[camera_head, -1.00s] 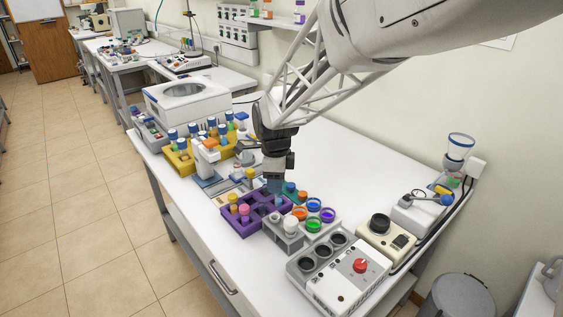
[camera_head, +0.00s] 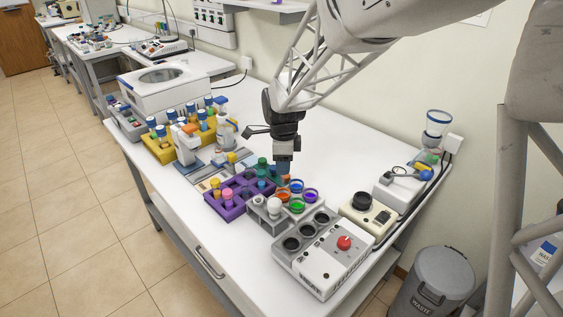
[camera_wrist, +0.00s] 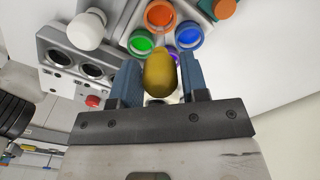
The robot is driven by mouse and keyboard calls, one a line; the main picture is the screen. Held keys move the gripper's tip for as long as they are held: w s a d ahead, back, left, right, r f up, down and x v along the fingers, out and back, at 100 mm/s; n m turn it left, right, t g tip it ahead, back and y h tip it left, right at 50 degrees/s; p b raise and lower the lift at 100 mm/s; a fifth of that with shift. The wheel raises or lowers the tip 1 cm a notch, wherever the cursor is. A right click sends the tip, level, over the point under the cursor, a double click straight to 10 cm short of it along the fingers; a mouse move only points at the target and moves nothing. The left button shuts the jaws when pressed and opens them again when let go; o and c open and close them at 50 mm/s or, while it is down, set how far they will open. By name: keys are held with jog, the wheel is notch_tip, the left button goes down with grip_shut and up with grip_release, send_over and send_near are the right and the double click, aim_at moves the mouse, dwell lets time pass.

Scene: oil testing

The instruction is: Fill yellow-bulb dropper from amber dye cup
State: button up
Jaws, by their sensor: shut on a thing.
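My gripper (camera_head: 284,168) is shut on the yellow-bulb dropper, its blue fingers on either side of the yellow bulb (camera_wrist: 160,73) in the wrist view. The dropper's tip is hidden there beneath the bulb, and I cannot make it out in the head view. The gripper is just behind and above these cups. In the wrist view the amber-orange cup (camera_wrist: 159,15) is beyond the bulb, and the purple cup is partly covered by it.
A purple rack (camera_head: 238,207) with several capped items stands left of the cups. A white-capped item (camera_head: 274,205) stands beside the cups. A grey-white device with a red knob (camera_head: 344,242) is in front. Yellow racks of vials (camera_head: 152,150) stand farther left. The table behind the gripper is clear.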

aim_at(283, 186)
jog(key=shift+f, duration=0.1)
jog(key=shift+f, duration=0.6)
jog(key=shift+c, duration=0.4)
jog(key=shift+c, duration=1.2)
jog(key=shift+f, duration=2.1)
dwell(1.4)
dwell(0.6)
jog(key=o, duration=0.4)
